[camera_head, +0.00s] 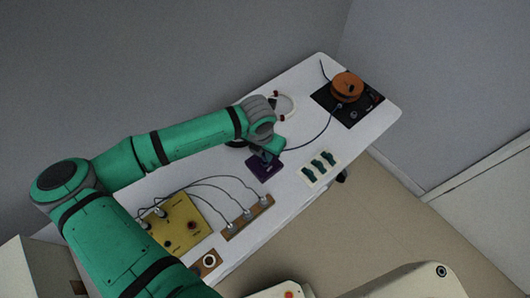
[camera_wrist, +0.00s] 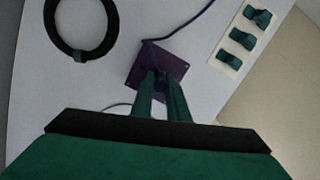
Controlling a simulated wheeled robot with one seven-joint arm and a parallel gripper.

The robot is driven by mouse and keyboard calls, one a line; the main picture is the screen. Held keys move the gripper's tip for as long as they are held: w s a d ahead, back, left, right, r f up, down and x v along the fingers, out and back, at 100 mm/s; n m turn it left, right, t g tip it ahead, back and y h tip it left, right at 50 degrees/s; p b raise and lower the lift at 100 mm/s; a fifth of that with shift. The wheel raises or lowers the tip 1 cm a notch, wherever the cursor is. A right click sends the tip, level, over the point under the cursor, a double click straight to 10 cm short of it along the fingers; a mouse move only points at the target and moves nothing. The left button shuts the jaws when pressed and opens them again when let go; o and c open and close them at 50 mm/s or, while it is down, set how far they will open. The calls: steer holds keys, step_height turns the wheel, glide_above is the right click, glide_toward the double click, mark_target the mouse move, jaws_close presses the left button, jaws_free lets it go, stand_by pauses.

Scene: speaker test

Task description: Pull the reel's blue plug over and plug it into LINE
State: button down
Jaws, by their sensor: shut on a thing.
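My gripper (camera_wrist: 160,85) points down over a small purple plate (camera_wrist: 172,62) on the white table. Its fingers are shut on the dark blue plug (camera_wrist: 161,80), mostly hidden between them. In the head view my gripper (camera_head: 268,156) covers part of the purple plate (camera_head: 264,174). A dark cable (camera_wrist: 183,27) runs from the plug area towards the orange reel (camera_head: 347,86) on a black panel at the far right. I cannot tell whether the plug touches the plate. The LINE label is not readable in either view.
A yellow box (camera_head: 183,218) and a brown strip (camera_head: 249,218) at lower left are joined by several cables. A pale card (camera_head: 309,174) holds three green pieces, right of the purple plate. A black ring (camera_wrist: 48,22) lies left of my gripper.

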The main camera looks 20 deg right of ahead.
steer(key=shift+f, duration=0.9)
stand_by(0.5)
steer(key=c, duration=1.6)
jaws_free()
steer(key=shift+c, duration=0.2)
steer(key=shift+r, duration=3.75)
